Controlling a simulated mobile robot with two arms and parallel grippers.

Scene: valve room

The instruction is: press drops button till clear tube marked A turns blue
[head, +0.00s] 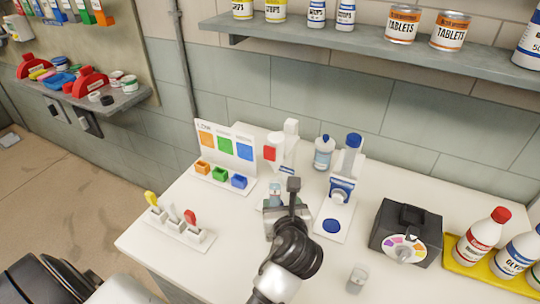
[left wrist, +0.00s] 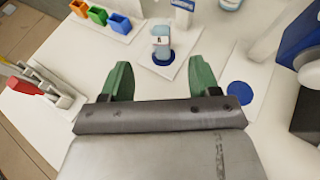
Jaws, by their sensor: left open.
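My left gripper (head: 284,208) is open and empty; its green fingers (left wrist: 160,70) point toward a small clear tube (left wrist: 161,38). The tube stands on a blue round pad, just beyond the fingertips and apart from them; its mark is too small to read surely. In the head view this tube (head: 275,193) is partly hidden behind my gripper. A white dispenser with a red part (head: 270,153) stands behind it. A second dispenser (head: 343,187) with a blue top stands to the right, its blue pad (head: 331,226) empty. Another clear tube (head: 357,279) stands near the front. I cannot tell which part is the drops button.
Left are a colour card with small bins (head: 220,175) and a rack with coloured handles (head: 180,228). A dark box with a colour dial (head: 405,235) and a yellow tray of bottles (head: 470,262) stand right. A bottle (head: 323,153) stands behind; a shelf (head: 370,50) hangs above.

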